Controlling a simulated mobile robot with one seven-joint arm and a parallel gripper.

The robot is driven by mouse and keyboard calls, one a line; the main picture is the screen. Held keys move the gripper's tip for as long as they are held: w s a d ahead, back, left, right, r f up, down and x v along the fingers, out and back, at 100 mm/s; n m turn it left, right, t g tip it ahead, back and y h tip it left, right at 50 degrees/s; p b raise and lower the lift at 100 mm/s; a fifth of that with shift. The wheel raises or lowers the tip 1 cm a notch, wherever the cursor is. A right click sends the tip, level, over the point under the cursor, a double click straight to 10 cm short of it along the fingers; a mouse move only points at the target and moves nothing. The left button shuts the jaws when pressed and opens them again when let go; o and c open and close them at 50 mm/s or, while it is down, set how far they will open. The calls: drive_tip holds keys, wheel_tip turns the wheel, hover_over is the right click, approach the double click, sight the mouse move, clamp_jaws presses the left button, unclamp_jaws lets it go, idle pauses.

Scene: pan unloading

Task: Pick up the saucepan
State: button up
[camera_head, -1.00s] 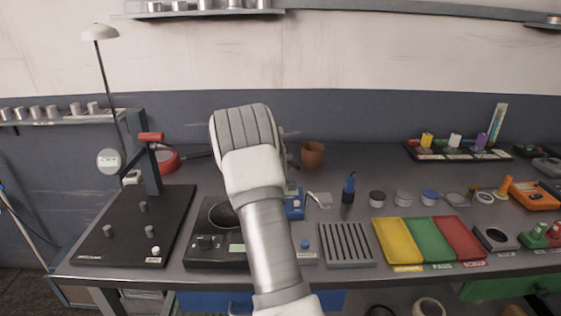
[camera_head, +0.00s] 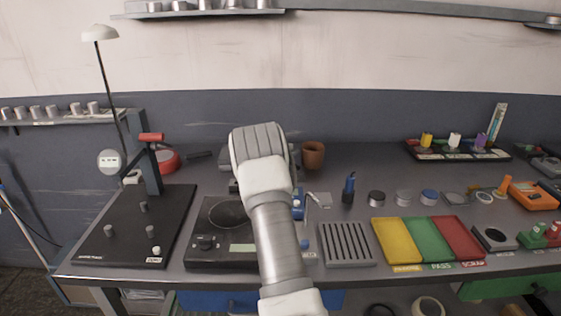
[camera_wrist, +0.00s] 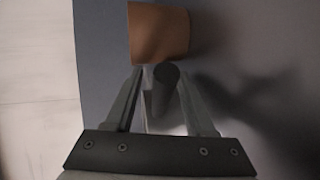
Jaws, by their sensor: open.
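My gripper (camera_wrist: 165,100) is open, its two fingers apart on either side of a dark, round-ended cylinder (camera_wrist: 165,95). The cylinder could be the saucepan's handle, but I cannot tell for sure. I see no clear gap or contact between it and the fingers. In the head view my white wrist and arm cover the fingers and whatever lies behind them, at the back middle of the bench. No saucepan body shows clearly. The black hot plate (camera_head: 228,213) at the front left shows a dark round area, partly beside my arm.
A terracotta pot (camera_head: 313,155) stands just right of my wrist and lies beyond the fingertips in the wrist view (camera_wrist: 158,35). A slotted grey block (camera_head: 347,243) and yellow, green and red trays (camera_head: 428,222) are to the right. A black stand (camera_head: 150,180) is left.

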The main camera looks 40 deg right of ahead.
clamp_jaws()
idle(1.3)
